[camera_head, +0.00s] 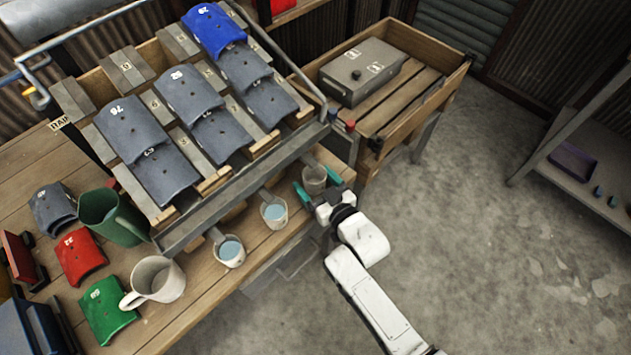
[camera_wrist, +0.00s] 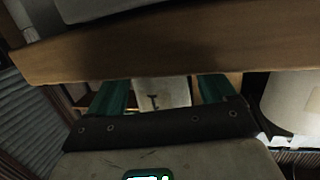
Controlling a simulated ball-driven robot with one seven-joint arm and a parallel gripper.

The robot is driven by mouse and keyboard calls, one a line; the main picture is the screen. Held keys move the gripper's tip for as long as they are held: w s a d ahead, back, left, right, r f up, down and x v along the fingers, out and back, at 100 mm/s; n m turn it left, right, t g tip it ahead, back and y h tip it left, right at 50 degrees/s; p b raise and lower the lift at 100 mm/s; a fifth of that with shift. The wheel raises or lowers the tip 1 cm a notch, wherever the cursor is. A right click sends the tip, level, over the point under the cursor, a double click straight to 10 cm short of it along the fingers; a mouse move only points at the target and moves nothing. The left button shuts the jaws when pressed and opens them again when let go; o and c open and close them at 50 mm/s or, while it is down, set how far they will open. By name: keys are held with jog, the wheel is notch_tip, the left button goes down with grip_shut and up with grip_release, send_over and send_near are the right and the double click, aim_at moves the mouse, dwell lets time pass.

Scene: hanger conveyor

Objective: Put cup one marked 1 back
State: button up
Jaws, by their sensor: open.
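A small pale cup (camera_head: 314,174) stands at the right end of the bench under the sloped rack's front edge. My gripper (camera_head: 317,185) is open with one teal finger on each side of this cup. In the wrist view my gripper (camera_wrist: 163,93) shows the cup's pale wall (camera_wrist: 158,89) between the fingers, with a dark mark that looks like a 1. I cannot tell whether the fingers touch it. A second cup (camera_head: 274,218) and a third cup (camera_head: 231,259), both with bluish liquid, stand to its left under metal spouts.
The sloped rack (camera_head: 205,222) with curved numbered tiles overhangs the cups; a wooden edge (camera_wrist: 170,45) lies close above my fingers. A white mug (camera_head: 158,283) and green jug (camera_head: 119,232) stand left on the bench.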

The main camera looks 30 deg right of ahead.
jog(key=s+d+r, duration=0.1)
jog(key=s+r, duration=0.1)
jog(key=s, duration=0.9)
jog(key=shift+s, duration=0.4)
jog(key=shift+d, duration=0.15)
jog(key=s+d+f+m+g+h, duration=0.1)
jog(key=s+d+f+g+h, duration=0.15)
jog(key=s+d+g, duration=0.4)
jog(key=s+r+g, duration=0.3)
jog(key=s+g, duration=0.5)
jog(key=s, duration=0.3)
jog(key=shift+m+g+y, duration=0.3)
jog(key=shift+g+y, duration=0.05)
jog(key=shift+s, duration=0.1)
